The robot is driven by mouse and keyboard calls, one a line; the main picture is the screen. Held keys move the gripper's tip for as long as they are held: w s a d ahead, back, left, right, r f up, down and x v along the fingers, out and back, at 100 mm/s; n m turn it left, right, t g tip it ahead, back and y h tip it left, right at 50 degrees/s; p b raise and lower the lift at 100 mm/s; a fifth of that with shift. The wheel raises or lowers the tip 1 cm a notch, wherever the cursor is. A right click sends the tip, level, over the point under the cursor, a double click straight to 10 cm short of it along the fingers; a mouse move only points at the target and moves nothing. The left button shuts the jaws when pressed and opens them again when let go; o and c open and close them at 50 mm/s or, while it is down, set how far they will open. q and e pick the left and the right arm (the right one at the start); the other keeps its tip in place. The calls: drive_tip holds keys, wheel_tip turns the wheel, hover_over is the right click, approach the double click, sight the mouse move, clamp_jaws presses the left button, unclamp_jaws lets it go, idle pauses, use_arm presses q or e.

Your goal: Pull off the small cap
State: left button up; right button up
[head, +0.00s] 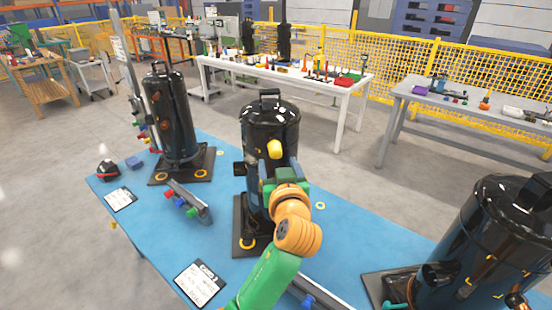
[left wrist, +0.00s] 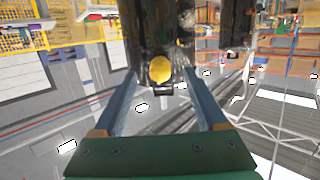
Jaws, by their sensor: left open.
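A yellow cap (head: 275,150) sits on the side of the middle black compressor (head: 270,118). In the left wrist view the yellow cap (left wrist: 160,69) shows between the tips of my two fingers, with the dark compressor body (left wrist: 157,25) behind it. My left gripper (head: 280,178) is just below the cap in the head view. Its jaws (left wrist: 160,80) are open, with a gap on either side of the cap. A small dark fitting (left wrist: 163,90) shows next to the cap. Whether this is the small cap, I cannot tell. My right gripper is not in view.
Another compressor (head: 170,115) is at the left and one (head: 490,245) at the right. A strip with coloured caps (head: 190,203) and a label card (head: 201,284) lie at the left. A white table (head: 300,90) stands behind.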

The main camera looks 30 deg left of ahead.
sight(276, 155)
use_arm(q)
drive_tip(key=shift+w+a+r+p, duration=0.55)
drive_tip(key=shift+w+p, duration=0.1)
drive_tip(key=shift+p, duration=0.1)
drive_tip(key=shift+w+a+f, duration=0.55)
drive_tip(key=shift+w+a, duration=0.2)
drive_tip(key=shift+w, duration=0.1)
drive_tip(key=shift+w+a+f, duration=0.2)
drive_tip(key=shift+w+f, duration=0.05)
drive_tip(key=shift+w, duration=0.05)
drive_tip(key=shift+s+d+r, duration=0.2)
drive_tip(key=shift+s, duration=0.05)
drive_tip(key=c, duration=0.5)
clamp_jaws()
drive_tip(key=shift+c, duration=2.1)
unclamp_jaws()
clamp_jaws()
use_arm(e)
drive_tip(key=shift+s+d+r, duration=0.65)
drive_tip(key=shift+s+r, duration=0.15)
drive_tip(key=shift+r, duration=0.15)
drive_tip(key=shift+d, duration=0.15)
